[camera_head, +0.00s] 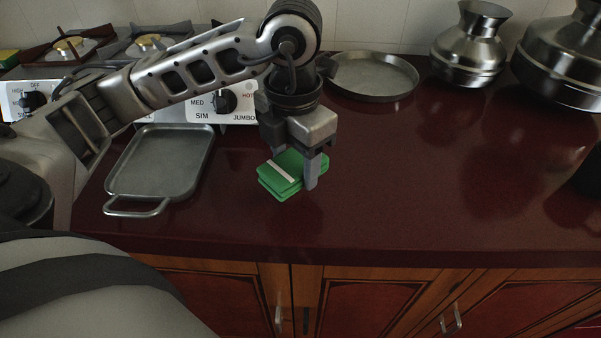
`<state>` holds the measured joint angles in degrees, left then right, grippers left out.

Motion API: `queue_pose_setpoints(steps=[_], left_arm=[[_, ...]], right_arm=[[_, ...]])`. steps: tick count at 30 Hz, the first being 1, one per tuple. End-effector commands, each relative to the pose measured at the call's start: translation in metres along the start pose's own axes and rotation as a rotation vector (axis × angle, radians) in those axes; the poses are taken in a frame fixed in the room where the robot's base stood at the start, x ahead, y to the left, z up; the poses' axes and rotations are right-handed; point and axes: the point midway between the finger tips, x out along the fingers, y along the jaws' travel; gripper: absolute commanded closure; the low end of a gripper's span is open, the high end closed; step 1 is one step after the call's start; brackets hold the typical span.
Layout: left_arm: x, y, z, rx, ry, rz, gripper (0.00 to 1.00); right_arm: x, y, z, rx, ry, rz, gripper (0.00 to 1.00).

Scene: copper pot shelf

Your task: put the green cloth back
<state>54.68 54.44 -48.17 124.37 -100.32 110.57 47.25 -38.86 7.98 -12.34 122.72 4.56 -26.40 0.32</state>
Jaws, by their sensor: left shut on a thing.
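The green cloth (284,180) is a small folded stack with a pale stripe. It is at the middle of the dark red counter, right of the grey tray. My left gripper (297,172) points down over the cloth and is shut on it. One finger shows at the cloth's right side; the other is mostly hidden. The cloth is at or very near the counter top; I cannot tell if it touches. My right gripper is not in view.
A grey handled tray (158,207) lies left of the cloth. A round shallow pan (372,78) and metal pots (468,50) stand at the back right. Stove knobs (222,101) are behind my left arm. The counter (430,180) right of the cloth is clear.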

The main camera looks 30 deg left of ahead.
Motion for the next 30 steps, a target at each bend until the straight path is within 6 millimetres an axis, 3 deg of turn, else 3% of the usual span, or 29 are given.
queue_pose_setpoints(steps=[9, 15, 27, 28, 30], left_arm=[[0.027, 0.006, 0.018, 0.000, 0.003, -0.001, 0.67], [0.051, 0.006, 0.017, 0.000, 0.000, -0.001, 0.67], [0.057, 0.006, 0.018, 0.000, -0.002, 0.000, 0.67], [0.056, 0.006, 0.018, 0.000, -0.002, -0.001, 0.40], [0.055, 0.006, 0.018, 0.000, -0.002, -0.001, 0.24]], right_arm=[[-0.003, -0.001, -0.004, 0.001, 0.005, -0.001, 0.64], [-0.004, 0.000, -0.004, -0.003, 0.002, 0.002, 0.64], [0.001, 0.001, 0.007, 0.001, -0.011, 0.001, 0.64], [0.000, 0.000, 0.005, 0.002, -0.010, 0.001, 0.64], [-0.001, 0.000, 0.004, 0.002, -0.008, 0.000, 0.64]])
